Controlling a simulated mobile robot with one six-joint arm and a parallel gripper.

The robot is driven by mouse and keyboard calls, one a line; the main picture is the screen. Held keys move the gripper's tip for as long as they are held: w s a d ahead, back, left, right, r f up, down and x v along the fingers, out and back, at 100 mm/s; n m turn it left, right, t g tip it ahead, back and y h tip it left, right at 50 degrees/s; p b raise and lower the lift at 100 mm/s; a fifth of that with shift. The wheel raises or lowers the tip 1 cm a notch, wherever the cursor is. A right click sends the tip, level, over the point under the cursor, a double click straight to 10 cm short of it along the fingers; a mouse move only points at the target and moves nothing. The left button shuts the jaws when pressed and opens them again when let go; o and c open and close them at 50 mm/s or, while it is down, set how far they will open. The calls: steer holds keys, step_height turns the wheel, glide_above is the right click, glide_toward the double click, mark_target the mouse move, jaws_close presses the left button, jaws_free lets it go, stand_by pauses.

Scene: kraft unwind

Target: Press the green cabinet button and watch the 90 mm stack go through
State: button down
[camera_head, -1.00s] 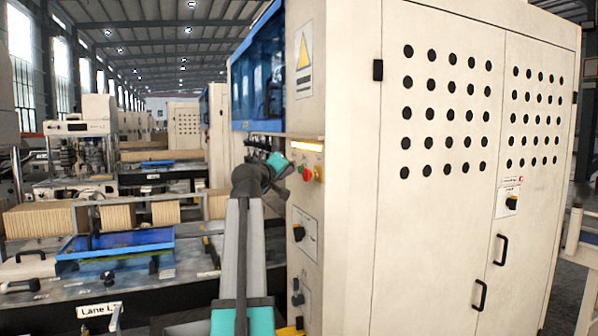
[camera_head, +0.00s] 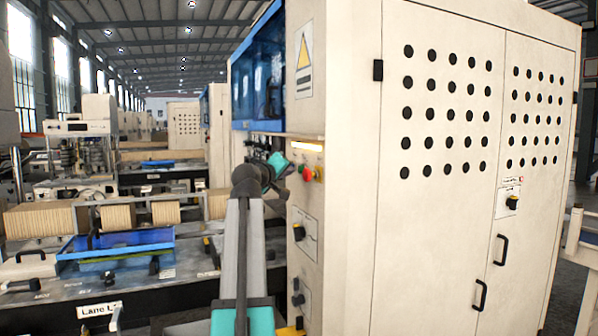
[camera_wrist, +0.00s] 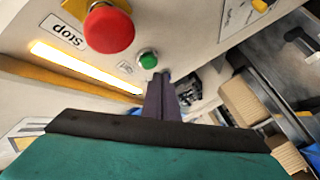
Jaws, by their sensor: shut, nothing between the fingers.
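The green cabinet button (camera_wrist: 148,60) is a small round dome on the cream cabinet face in the wrist view. The larger red stop button (camera_wrist: 108,30) sits beside it on the left. My gripper (camera_wrist: 161,78) is shut and empty, its dark fingertips just below the green button; I cannot tell whether they touch it. In the head view my gripper (camera_head: 284,164) is close to the panel, left of the red button (camera_head: 307,174). Several brown kraft stacks (camera_head: 165,212) stand along the lane at left; I cannot tell which is the 90 mm one.
The cream cabinet (camera_head: 435,230) fills the right side. A lit strip (camera_wrist: 85,70) lies beside the buttons. Black knobs (camera_head: 298,232) stick out of the panel below. A blue guard (camera_head: 120,243) covers part of the lane table at left.

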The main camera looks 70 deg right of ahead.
steer(key=shift+s+d, duration=0.65)
steer(key=shift+s, duration=0.15)
stand_by(2.0)
steer(key=shift+w, duration=0.1)
stand_by(0.4)
steer(key=shift+w+a, duration=0.6)
steer(key=shift+w, duration=0.05)
